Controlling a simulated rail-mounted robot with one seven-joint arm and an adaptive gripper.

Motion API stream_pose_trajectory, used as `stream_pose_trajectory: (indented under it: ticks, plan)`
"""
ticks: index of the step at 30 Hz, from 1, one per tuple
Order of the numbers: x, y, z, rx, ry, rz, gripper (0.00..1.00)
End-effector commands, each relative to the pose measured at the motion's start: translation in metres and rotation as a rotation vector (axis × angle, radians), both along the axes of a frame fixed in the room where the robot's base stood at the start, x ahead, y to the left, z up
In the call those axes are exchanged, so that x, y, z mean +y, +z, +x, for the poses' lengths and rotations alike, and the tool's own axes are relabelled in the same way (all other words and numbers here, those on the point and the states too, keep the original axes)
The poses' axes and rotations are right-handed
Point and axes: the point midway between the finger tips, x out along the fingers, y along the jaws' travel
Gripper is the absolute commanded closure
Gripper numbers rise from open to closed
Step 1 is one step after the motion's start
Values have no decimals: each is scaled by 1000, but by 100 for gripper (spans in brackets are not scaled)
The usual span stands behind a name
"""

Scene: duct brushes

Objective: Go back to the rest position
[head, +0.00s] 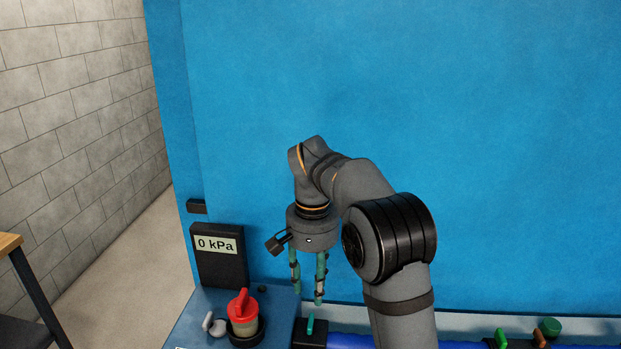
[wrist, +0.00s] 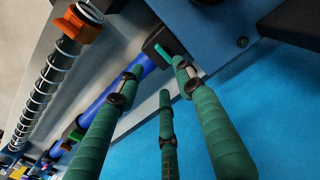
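My gripper (head: 307,297) hangs fingers-down from my bent arm, in front of the blue panel in the head view. Its green fingers also show in the wrist view (wrist: 160,78). They stand apart and nothing is held between them. Below the fingertips in the head view is a black block with a teal lever (head: 310,328). In the wrist view this teal lever (wrist: 165,50) shows beyond the fingertips, and the fingers look clear of it. The rest position itself is not marked in either view.
A "0 kPa" display (head: 218,257) and a red-handled valve (head: 243,315) stand left of my gripper. The tall blue panel (head: 480,150) is behind. A coil spring with an orange collar (wrist: 78,22) and a blue pipe (wrist: 95,108) show in the wrist view.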

Motion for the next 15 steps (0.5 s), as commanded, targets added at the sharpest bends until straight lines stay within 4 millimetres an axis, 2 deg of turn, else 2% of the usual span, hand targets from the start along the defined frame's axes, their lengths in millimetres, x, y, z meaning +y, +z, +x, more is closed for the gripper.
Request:
stream_pose_trajectory:
  ticks: [5, 15]
  plan:
    - [-1, -26, -1, 5, 2, -2, 64]
    - [0, -89, -1, 4, 1, -1, 64]
